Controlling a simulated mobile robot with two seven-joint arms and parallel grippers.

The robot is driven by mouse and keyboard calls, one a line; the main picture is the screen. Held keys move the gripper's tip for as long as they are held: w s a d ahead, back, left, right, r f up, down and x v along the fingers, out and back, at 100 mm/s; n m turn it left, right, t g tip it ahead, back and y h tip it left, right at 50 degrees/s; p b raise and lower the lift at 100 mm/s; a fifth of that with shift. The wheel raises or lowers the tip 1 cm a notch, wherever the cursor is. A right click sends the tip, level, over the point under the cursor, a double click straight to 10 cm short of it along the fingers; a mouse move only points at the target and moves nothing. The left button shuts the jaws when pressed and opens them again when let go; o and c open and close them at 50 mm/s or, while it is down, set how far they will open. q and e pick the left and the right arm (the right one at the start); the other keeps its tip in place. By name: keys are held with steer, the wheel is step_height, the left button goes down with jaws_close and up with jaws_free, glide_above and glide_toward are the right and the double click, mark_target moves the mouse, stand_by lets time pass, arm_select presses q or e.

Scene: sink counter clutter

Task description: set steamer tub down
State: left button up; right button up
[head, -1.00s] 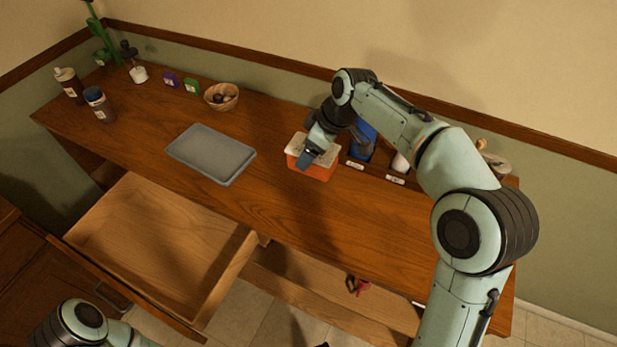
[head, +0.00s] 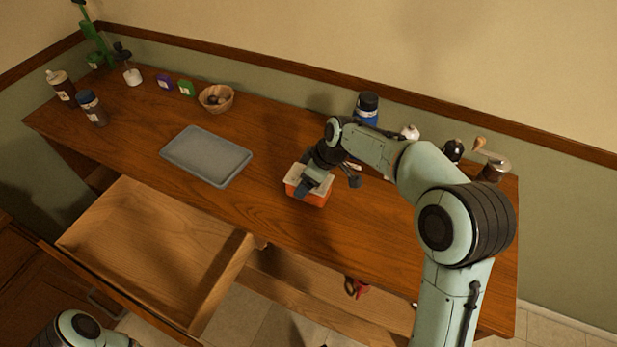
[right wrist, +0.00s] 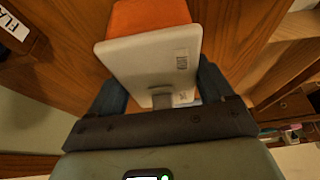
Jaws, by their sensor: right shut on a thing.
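The steamer tub is an orange box with a whitish lid (head: 318,198), near the front middle of the wooden counter. My right gripper (head: 305,184) is shut on it from above. In the right wrist view the tub's pale lid (right wrist: 148,58) with a small label sits between the two dark blue fingers of my right gripper (right wrist: 160,78), and the orange body shows beyond it. Whether the tub touches the counter or hangs slightly above it, I cannot tell. My left gripper is out of view; only part of my left arm shows at the bottom left.
A grey tray (head: 206,156) lies left of the tub. A wooden bowl (head: 216,98), bottles and small boxes stand at the back left. A blue jar (head: 367,108) and shakers stand behind my right arm. An open drawer (head: 150,250) juts out at the front left.

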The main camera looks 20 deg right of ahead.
steer(key=shift+f, duration=0.1)
steer(key=o, duration=1.1)
steer(key=p+v, duration=0.1)
steer(key=v, duration=1.1)
